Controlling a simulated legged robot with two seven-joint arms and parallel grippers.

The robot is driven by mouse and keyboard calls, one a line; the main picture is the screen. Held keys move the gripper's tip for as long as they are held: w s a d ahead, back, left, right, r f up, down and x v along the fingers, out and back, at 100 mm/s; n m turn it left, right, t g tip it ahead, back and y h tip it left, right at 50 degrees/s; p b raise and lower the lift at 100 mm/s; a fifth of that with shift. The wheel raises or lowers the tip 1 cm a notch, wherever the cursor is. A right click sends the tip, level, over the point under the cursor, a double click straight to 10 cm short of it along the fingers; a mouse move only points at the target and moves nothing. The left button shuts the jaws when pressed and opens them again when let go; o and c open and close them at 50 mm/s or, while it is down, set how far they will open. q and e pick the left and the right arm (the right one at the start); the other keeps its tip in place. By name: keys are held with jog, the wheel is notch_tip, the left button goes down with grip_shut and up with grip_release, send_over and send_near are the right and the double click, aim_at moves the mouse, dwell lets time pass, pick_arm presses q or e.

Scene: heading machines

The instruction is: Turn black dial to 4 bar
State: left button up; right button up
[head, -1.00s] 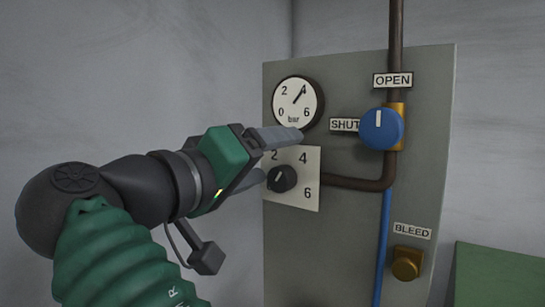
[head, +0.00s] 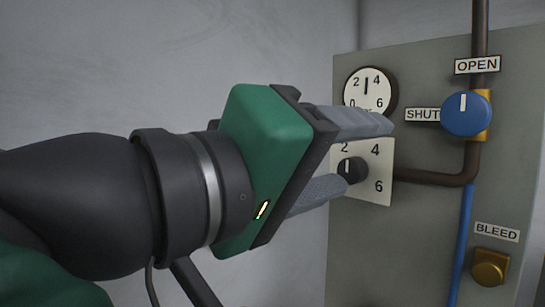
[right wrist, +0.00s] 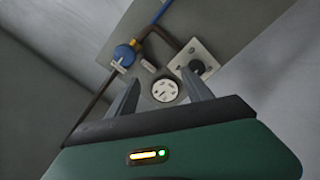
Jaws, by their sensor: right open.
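The black dial (head: 352,169) sits on a square white plate (head: 378,190) marked 2, 4 and 6. Its white mark points about straight up, between 2 and 4. The round bar gauge (head: 366,88) above it has its needle nearly upright between 2 and 4. My right gripper (head: 367,154) is open in front of the panel; its upper finger crosses the gauge's lower part and its lower finger overlaps the dial's left side. In the right wrist view the dial (right wrist: 197,67) lies by the right fingertip, not between the fingers; contact cannot be told. My left gripper is out of view.
The grey panel (head: 420,240) also carries a blue knob (head: 466,114) between OPEN and SHUT labels, a brown pipe (head: 440,179), a blue hose (head: 460,240) and a brass BLEED knob (head: 490,267). The space left of the panel is bare wall.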

jog(key=w+a+n+p, duration=0.2)
jog(key=a+n+p, duration=0.3)
jog(key=n, duration=0.8)
jog(key=n+p, duration=0.2)
jog(key=n, duration=1.2)
send_near(347, 172)
jog(key=p+x, duration=0.2)
jog(key=x, duration=0.5)
jog(key=shift+w+r, duration=0.15)
jog(key=shift+w, duration=0.05)
jog(key=shift+w+d, duration=0.35)
jog(key=shift+d, duration=0.15)
jog(key=shift+a, duration=0.1)
jog(key=c, duration=0.6)
jog(key=shift+s, duration=0.1)
grip_shut()
